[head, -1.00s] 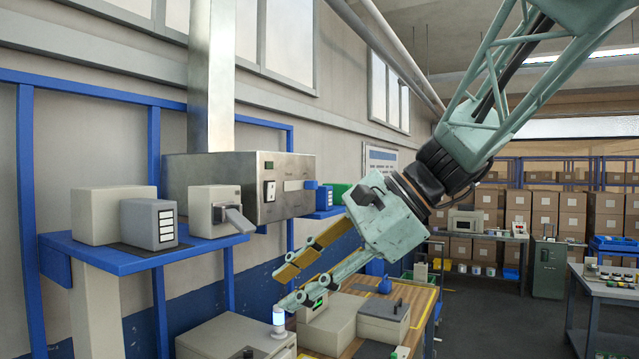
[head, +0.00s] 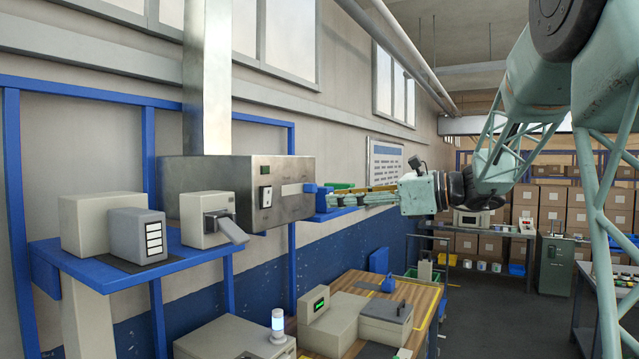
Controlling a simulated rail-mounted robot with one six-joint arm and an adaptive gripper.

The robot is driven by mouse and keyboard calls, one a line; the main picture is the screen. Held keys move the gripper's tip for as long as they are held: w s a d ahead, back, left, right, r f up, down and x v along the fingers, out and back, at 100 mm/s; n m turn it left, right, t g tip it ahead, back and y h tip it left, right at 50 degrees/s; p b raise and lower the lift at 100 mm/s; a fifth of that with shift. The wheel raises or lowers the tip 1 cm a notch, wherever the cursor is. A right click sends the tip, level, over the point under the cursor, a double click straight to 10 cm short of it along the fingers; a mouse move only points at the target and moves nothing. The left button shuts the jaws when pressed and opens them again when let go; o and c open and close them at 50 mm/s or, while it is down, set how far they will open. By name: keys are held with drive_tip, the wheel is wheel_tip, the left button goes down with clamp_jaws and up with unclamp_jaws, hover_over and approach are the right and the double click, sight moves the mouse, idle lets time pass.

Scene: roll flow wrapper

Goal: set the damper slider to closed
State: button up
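A metal duct box (head: 225,180) hangs on the wall below a vertical duct. Its front has a pale slot strip (head: 291,189) and a small blue knob (head: 310,189) at the strip's right end, which looks like the damper slider. My gripper (head: 332,198) is level with the knob, just right of it, with its fingers pointing left. The fingers show nearly edge-on and overlap blue parts near the box. I cannot tell whether they touch the knob or how far apart they are.
A black and white switch (head: 265,196) sits left of the strip. A blue shelf (head: 130,262) at left bears grey and beige boxes.

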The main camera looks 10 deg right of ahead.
drive_tip(key=m+t, duration=0.2)
approach(316, 185)
drive_tip(key=v, duration=0.4)
drive_tip(key=shift+p, duration=0.3)
drive_tip(key=shift+a, duration=0.15)
drive_tip(key=shift+p+x, duration=0.5)
drive_tip(key=shift+x, duration=6.3)
drive_tip(key=shift+c, duration=0.3)
clamp_jaws()
